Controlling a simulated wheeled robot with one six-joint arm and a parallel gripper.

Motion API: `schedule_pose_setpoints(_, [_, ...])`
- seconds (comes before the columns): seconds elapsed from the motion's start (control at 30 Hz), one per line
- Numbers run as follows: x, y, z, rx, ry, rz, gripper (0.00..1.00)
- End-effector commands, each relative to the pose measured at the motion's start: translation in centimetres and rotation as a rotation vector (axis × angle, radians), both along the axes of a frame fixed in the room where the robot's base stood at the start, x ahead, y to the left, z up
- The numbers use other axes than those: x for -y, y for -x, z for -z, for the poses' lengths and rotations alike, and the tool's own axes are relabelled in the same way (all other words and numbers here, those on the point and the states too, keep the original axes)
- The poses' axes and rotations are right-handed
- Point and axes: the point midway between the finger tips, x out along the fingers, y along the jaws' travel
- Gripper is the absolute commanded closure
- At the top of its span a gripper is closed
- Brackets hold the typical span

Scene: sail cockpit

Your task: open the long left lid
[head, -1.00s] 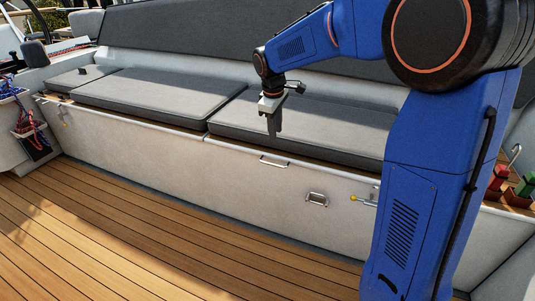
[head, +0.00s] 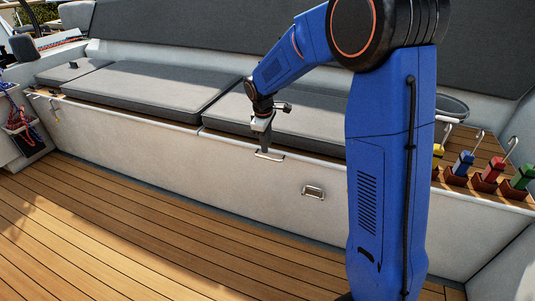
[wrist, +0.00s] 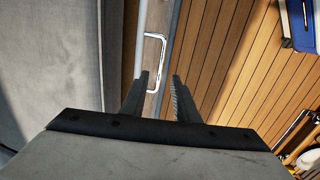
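The bench top carries grey cushioned lids. A long one (head: 150,91) lies left of a seam, and another (head: 305,133) lies right of it, partly hidden behind my arm. Both are down. A metal bar handle (head: 270,157) sits at the bench's front edge, right of the seam. It also shows in the wrist view (wrist: 162,50), ahead of my fingertips. My gripper (head: 260,145) is just above this handle in the head view. In the wrist view my gripper (wrist: 160,80) is open, its fingers apart, with the handle's near end in line with the gap.
A row of coloured winch-handle-like items, including a red one (head: 489,170), stands at the right. The wooden deck (head: 160,230) is clear.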

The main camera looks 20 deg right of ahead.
Motion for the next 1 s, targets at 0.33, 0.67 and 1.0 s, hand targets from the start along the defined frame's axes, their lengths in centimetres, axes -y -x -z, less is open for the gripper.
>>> schedule_pose_setpoints(0.33, [0.6,-0.8,5.1,-0.001,0.0,0.001,0.72])
schedule_pose_setpoints(0.67, [0.7,-0.9,6.2,0.0,0.0,0.001,0.72])
schedule_pose_setpoints(1.0, [0.7,-0.9,6.2,0.0,0.0,0.001,1.0])
